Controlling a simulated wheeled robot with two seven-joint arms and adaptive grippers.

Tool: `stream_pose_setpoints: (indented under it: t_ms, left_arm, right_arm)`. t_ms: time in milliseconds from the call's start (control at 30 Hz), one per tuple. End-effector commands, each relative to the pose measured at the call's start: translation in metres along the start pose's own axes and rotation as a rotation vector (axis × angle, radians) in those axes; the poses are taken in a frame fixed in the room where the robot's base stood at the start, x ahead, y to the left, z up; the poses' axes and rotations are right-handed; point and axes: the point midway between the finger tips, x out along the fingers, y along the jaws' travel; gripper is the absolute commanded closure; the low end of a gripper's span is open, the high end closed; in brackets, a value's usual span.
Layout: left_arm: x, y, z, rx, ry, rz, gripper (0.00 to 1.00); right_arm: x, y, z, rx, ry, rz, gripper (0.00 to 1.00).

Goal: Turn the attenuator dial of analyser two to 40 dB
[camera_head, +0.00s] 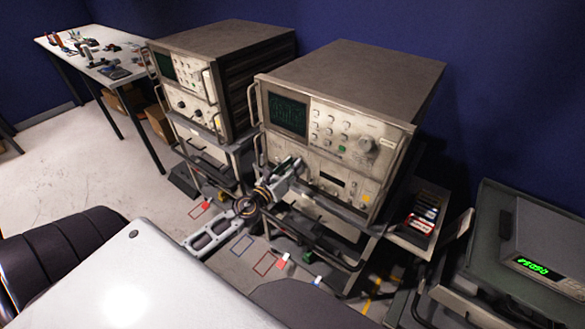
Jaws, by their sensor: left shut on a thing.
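Two rack analysers stand side by side on carts, the left one (222,62) and the nearer right one (345,85); their labels are too small to read, so I cannot tell their numbers. My left gripper (297,166) is at the lower left front panel of the right analyser. It is shut on a small part there, which looks like the attenuator dial; the gripper hides this dial and its scale, so its setting cannot be read. My right gripper is not in view.
A metal handle (260,120) stands out at the right analyser's left front edge. A small tray with boxes (420,217) is to its right. An instrument with a green display (533,266) stands far right.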

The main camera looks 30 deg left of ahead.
Motion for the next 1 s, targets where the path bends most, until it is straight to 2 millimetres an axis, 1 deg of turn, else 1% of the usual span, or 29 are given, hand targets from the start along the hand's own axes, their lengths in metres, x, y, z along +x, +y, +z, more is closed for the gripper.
stream_pose_setpoints:
  t_ms: [33, 67, 200, 433, 567, 767, 1000]
  left_arm:
    - [0.0, 0.001, -0.001, -0.001, 0.001, 0.001, 0.94]
    - [0.0, 0.001, -0.001, -0.001, 0.001, 0.001, 0.68]
    - [0.0, 0.0, -0.001, -0.001, 0.001, 0.001, 0.5]
    - [0.0, 0.0, 0.0, -0.002, 0.0, 0.0, 0.49]
    - [0.0, 0.0, 0.0, -0.002, 0.0, 0.0, 0.49]
    - [-0.003, 0.0, -0.001, -0.003, 0.0, 0.0, 0.49]
    - [-0.011, 0.0, -0.001, -0.002, 0.0, 0.0, 0.49]
  right_arm:
    - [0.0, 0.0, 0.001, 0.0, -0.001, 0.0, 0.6]
    - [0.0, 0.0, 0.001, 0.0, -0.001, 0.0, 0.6]
    - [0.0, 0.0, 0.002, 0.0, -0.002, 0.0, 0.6]
    - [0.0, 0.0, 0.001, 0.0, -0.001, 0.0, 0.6]
    - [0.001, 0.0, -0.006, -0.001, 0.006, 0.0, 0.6]
    - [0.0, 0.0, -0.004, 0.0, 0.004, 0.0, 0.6]
    - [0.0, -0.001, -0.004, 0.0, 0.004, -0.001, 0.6]
